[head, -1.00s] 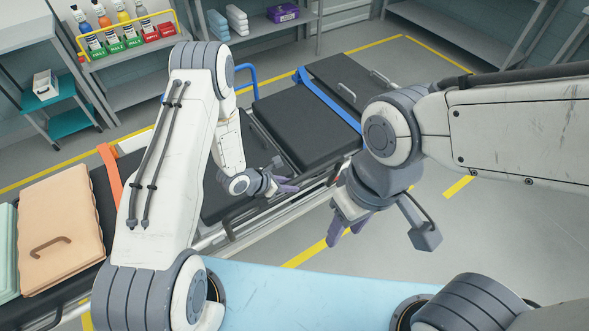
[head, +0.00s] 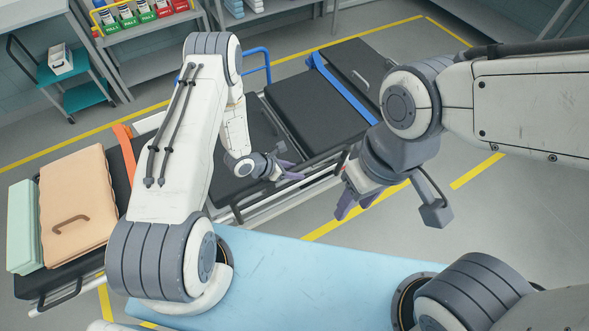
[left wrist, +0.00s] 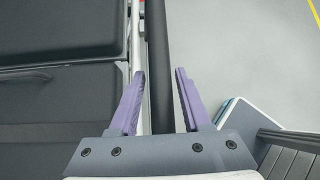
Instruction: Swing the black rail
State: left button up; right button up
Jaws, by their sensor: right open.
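The black rail (left wrist: 160,60) is a dark straight bar along the side of a stretcher (head: 318,112). In the left wrist view it runs lengthwise between the two purple fingers of my left gripper (left wrist: 160,72). The fingers are apart, one on each side of the rail, with a visible gap on the left; the right finger is close to it. In the head view my left gripper (head: 290,169) is at the stretcher's near side, where the rail is partly hidden. My right gripper (head: 348,205) is open and empty over the floor, right of the stretcher's near edge.
A light blue surface (head: 310,268) is in front of me. Shelves (head: 145,65) and a teal cart (head: 80,97) stand behind. Floor at the right is clear.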

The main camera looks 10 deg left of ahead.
pick_arm(q)
jog(key=shift+r, duration=0.1)
jog(key=b+v, duration=0.1)
jog(key=v, duration=0.9)
jog(key=shift+s+r+b, duration=0.15)
jog(key=shift+b, duration=0.25)
